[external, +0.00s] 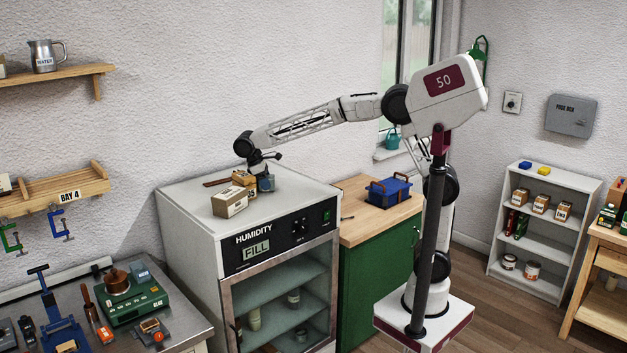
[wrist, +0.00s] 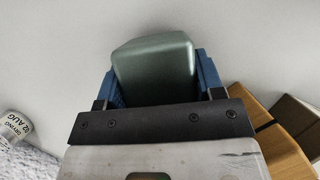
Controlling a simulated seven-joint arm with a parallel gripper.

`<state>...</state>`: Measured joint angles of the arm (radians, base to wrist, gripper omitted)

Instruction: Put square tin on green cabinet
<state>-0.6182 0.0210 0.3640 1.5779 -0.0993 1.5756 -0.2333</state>
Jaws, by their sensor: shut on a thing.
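My gripper (external: 265,174) is over the top of the white humidity cabinet. In the wrist view its blue fingers (wrist: 158,82) are shut on a grey-green square tin (wrist: 154,62) with rounded corners, one finger on each side. In the external view the tin (external: 266,184) is small, dark and partly covered by the gripper. It is at or just above the white top; I cannot tell whether it touches. The green cabinet (external: 376,290) with a wooden top stands just right of the white one.
Boxes (external: 230,201) stand close left of the tin on the humidity cabinet (external: 186,235). A blue box with brown handles (external: 389,192) takes up the back middle of the wooden top. The top's front left part is mostly bare, with a small dark item near its left edge.

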